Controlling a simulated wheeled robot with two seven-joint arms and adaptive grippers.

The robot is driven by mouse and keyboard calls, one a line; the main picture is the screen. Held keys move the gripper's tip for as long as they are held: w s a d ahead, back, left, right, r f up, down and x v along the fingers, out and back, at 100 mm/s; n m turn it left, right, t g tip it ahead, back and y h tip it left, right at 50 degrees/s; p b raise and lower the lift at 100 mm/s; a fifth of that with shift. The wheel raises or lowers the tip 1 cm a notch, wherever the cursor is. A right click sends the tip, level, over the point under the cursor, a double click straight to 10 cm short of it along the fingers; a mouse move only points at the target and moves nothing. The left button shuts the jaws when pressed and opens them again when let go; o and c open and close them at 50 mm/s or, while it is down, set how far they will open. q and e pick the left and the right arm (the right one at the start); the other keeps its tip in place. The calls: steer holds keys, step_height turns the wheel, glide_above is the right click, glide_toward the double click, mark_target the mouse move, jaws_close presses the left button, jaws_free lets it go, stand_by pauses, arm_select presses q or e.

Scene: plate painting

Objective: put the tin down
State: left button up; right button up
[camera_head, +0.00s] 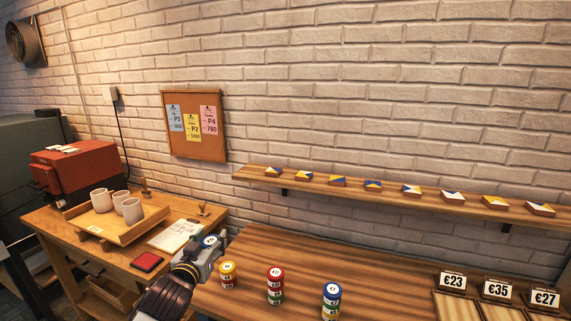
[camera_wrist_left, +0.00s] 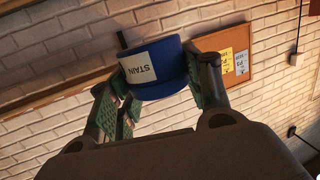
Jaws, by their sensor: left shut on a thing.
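My left gripper (camera_head: 207,247) is shut on a blue tin (camera_head: 211,240), whose pale top shows in the head view. In the left wrist view, the blue tin (camera_wrist_left: 172,68) sits between the two fingers of my left gripper (camera_wrist_left: 165,85), with a white label reading "STAIN". The gripper is near the left end of the long wooden table (camera_head: 262,247), left of a stack with a yellow tin (camera_head: 228,268) on top. The tin's underside and its height above the table are hidden in the head view. My right gripper is not in view.
Price signs (camera_head: 497,289) stand above pale trays at the right. A side table at left holds cups (camera_head: 121,202) and a red ink pad (camera_head: 147,261). Bare table lies between the stacks and signs.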

arm_select(q)
steer(key=s+f, duration=0.3)
steer(key=f, duration=0.5)
steer(key=s+f+y, duration=0.1)
steer(key=s+f, duration=0.3)
steer(key=f, duration=0.3)
steer(key=shift+s+a+f+n, duration=0.3)
steer(key=shift+f+n, duration=0.05)
steer(key=shift+n, duration=0.05)
steer(key=s+f, duration=0.4)
steer(key=f, duration=0.2)
steer(key=shift+s, duration=0.35)
steer(key=shift+r, duration=0.1)
stand_by(0.5)
stand_by(1.1)
